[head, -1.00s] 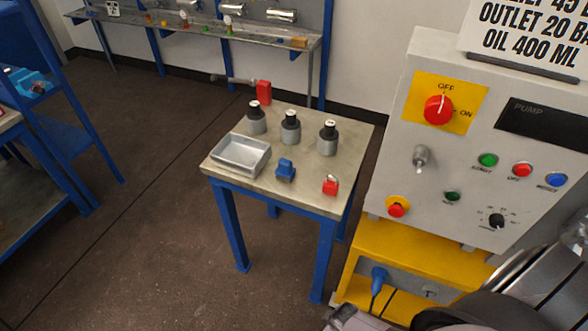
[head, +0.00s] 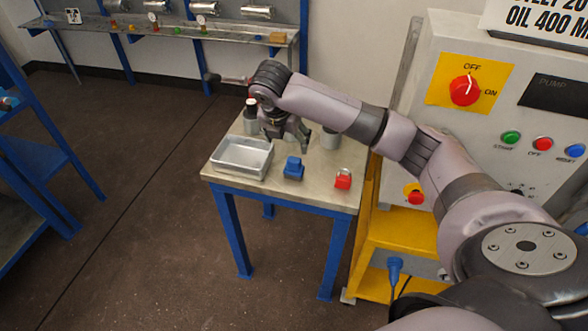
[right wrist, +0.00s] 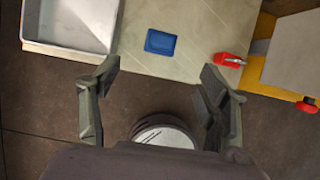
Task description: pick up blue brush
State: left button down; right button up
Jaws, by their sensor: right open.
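The blue brush (head: 293,168) is a small blocky blue thing standing on the small table (head: 225,175), between the metal tray and the red padlock. In the right wrist view the brush (right wrist: 161,41) lies on the tabletop, ahead of the fingers. My right gripper (head: 289,142) points down over the table, behind the brush in the head view. In the right wrist view the fingers (right wrist: 158,72) are spread wide, with nothing seen gripped. The brush looks apart from both fingers. My left gripper is not in view.
The tray (head: 242,156) is left of the brush and the red padlock (head: 343,178) is right.

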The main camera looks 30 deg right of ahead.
aim_at(292, 159)
jog(key=p+x, duration=0.1)
jog(key=x, duration=1)
jog(key=shift+a, duration=0.1)
jog(key=x, duration=0.2)
jog(key=p+x, duration=0.1)
jog(key=x, duration=0.2)
jog(key=shift+s+d+f, duration=0.15)
jog(key=shift+d+f, duration=0.1)
jog(key=shift+d, duration=0.05)
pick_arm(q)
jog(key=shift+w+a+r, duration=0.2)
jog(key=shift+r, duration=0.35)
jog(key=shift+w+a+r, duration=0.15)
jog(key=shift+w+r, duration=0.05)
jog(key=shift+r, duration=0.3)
pick_arm(e)
jog(key=c, duration=1.3)
jog(key=shift+r, duration=0.15)
